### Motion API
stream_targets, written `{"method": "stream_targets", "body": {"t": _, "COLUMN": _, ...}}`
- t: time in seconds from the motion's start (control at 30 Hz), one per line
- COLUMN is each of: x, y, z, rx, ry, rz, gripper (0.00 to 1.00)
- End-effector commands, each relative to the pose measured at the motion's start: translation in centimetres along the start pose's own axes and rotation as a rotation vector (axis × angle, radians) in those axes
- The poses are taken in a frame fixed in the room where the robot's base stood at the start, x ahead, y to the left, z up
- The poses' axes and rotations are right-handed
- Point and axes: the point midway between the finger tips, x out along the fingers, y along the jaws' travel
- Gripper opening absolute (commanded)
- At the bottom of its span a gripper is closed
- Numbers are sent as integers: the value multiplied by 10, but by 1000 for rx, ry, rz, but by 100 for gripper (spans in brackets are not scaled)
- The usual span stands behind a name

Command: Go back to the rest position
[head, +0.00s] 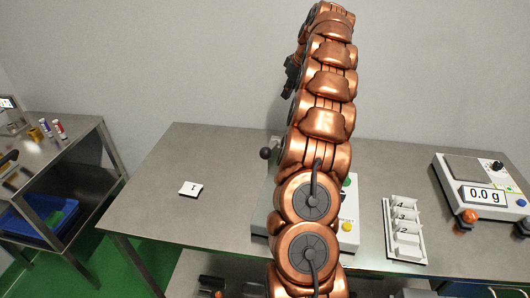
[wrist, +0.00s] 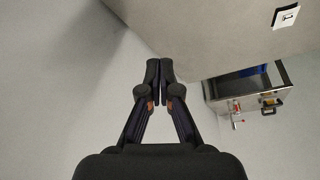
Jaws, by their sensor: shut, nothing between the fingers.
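My gripper (wrist: 159,72) is shut and empty in the wrist view, its two black fingertips together. It hangs in free air above the grey table and near the wall. In the head view my copper arm rises upright through the middle and hides most of what stands behind it. The gripper itself is not clearly visible there; only a dark part shows at the arm's left side near the top.
The grey table (head: 150,210) carries a white tile (head: 191,188), a numbered rack (head: 404,230) and a scale (head: 484,190) reading 0.0 g. A machine with buttons is partly hidden behind my arm. A side table (head: 85,142) with a blue bin (head: 38,222) stands left.

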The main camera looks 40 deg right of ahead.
Motion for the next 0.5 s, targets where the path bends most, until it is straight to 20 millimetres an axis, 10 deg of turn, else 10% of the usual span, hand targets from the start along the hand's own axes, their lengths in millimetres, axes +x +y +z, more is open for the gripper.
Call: {"method": "stream_targets", "body": {"t": 0.5, "x": -2, "y": -13, "z": -7, "rx": -1, "ry": -2, "rz": -12, "gripper": 0}}
